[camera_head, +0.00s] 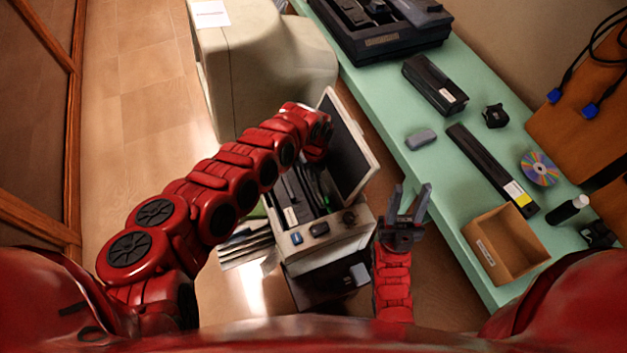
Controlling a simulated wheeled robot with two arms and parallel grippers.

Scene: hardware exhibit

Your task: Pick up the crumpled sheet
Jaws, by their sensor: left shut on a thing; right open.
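I cannot make out a crumpled sheet in the head view. My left arm reaches in from the left, over a pale cart (345,229). Its gripper end (319,148) is beside a tilted screen panel (351,150). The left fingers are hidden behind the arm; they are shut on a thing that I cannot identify. My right gripper (409,203) is open and empty, with its fingers spread, between the cart and the green table (398,113).
The green table holds a long black bar (490,165), a disc (539,168), an open cardboard box (503,244), a grey block (421,138) and a black device (435,85). A beige cabinet (260,60) stands behind the cart. Floor (135,120) at left is clear.

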